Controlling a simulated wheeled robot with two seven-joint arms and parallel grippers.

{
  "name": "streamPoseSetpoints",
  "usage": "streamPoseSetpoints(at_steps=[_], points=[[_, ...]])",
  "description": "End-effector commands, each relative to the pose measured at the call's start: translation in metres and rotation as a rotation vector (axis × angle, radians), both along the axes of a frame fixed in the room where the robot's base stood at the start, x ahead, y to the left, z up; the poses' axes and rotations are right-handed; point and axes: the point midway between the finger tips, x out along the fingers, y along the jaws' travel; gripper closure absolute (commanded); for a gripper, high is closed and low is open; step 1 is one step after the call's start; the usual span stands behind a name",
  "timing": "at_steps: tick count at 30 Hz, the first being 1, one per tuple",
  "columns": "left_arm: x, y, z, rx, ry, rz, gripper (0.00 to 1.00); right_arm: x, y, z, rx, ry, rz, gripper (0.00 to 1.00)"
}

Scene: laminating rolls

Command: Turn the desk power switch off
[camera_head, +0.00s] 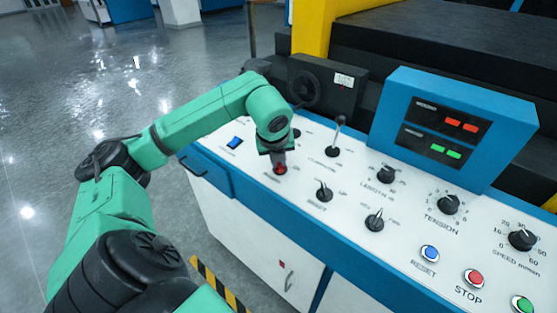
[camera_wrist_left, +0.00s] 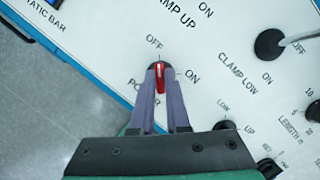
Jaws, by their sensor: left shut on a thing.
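The red power switch (camera_wrist_left: 159,78) sits on the white desk panel between the printed OFF and ON labels. In the wrist view its red bar lies nearly upright in the picture, roughly in line with the OFF label above it, with ON to its right. My left gripper (camera_wrist_left: 160,90) is shut on the switch, with one purple-grey finger on each side of the red bar. In the head view the left gripper (camera_head: 280,163) points down onto the panel, and the red switch (camera_head: 281,170) shows just under its fingertips. My right gripper is not in view.
A blue rocker switch (camera_head: 234,142) lies left of the gripper. A lever (camera_head: 336,134) and black knobs (camera_head: 324,192) stand close to its right. Reset (camera_head: 429,254) and stop (camera_head: 472,277) buttons are at the front right. A blue display box (camera_head: 460,128) rises behind.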

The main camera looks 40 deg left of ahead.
Motion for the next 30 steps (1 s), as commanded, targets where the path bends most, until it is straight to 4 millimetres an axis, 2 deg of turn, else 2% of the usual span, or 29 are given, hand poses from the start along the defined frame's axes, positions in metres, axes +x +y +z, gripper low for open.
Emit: streamPoseSetpoints(at_steps=[1, 2, 3, 13, 17, 20, 26, 30], points=[[-0.002, -0.002, -0.004, -0.003, 0.014, -0.002, 0.75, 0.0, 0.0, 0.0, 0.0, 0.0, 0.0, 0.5], [-0.002, -0.001, -0.004, -0.004, 0.013, -0.002, 0.64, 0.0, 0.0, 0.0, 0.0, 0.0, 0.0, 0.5], [-0.002, -0.002, -0.004, -0.003, 0.012, -0.002, 0.56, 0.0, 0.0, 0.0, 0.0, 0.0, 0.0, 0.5], [-0.001, -0.001, -0.001, -0.002, 0.005, -0.002, 0.56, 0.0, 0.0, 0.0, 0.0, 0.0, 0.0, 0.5], [-0.004, -0.003, 0.009, -0.001, 0.002, -0.001, 0.56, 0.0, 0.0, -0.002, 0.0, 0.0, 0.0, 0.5], [-0.01, -0.006, 0.025, -0.001, -0.002, -0.003, 0.56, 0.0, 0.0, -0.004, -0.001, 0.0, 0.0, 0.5], [-0.029, -0.018, 0.081, -0.002, -0.002, -0.003, 0.56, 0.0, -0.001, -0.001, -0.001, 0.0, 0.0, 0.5], [-0.042, -0.025, 0.116, -0.001, 0.001, -0.003, 0.56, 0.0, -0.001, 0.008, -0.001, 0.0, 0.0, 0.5]])
